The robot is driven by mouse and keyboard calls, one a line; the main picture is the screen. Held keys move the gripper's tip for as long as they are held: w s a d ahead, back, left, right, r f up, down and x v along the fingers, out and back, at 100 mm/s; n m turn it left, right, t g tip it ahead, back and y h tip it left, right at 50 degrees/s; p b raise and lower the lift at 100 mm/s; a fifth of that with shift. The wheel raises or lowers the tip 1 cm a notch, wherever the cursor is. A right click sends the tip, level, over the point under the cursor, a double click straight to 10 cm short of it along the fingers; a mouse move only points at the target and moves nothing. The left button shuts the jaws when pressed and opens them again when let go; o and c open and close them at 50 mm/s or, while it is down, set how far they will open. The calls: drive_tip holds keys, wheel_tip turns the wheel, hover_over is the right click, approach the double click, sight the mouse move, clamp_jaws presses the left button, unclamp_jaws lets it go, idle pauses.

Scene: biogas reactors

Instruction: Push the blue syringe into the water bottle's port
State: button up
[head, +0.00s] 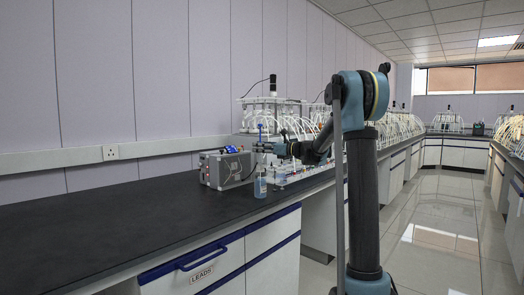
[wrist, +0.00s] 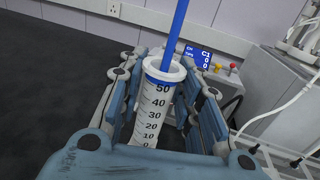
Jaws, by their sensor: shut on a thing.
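The blue syringe (wrist: 155,105) has a clear barrel with printed marks and a blue plunger rod rising from its top. My gripper (wrist: 163,108) is shut on the syringe barrel, which stands close to upright in the wrist view. In the head view my gripper (head: 262,148) is above the front edge of the dark bench, and the syringe's blue rod (head: 260,131) sticks up from it. The water bottle (head: 260,184) stands on the bench below my gripper, with a bluish body. The bottle's port is too small to make out, and the syringe's lower tip is hidden in both views.
A grey control box (head: 226,169) with a small blue display (wrist: 198,56) stands behind and left of the bottle. Reactor racks with white tubes (head: 276,115) stand behind my arm. The dark bench (head: 110,215) is clear on the left.

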idle(0.3)
drive_tip(key=o, duration=1.2)
drive_tip(key=shift+c, duration=0.2)
drive_tip(key=v, duration=1.2)
drive_tip(key=s+f+n+g+h, duration=0.1)
drive_tip(key=s+f+n+h, duration=0.1)
drive_tip(key=s+f+n, duration=0.45)
drive_tip(key=s+d+f+n+g+h, duration=0.1)
drive_tip(key=s+f+h, duration=0.2)
drive_tip(key=s, duration=0.6)
drive_tip(key=s+f+n+g+h, duration=0.2)
drive_tip(key=s+f+n, duration=0.15)
drive_tip(key=s, duration=0.45)
drive_tip(key=s+d+f+n+h, duration=0.4)
drive_tip(key=s+d+f+n, duration=0.2)
drive_tip(key=s+d+f, duration=0.2)
drive_tip(key=s+d+f+n+g+h, duration=0.1)
drive_tip(key=s+d+f+n+h, duration=0.4)
drive_tip(key=s+f, duration=0.8)
drive_tip(key=s+d, duration=0.3)
drive_tip(key=shift+d+n, duration=0.3)
drive_tip(key=shift+n, duration=0.1)
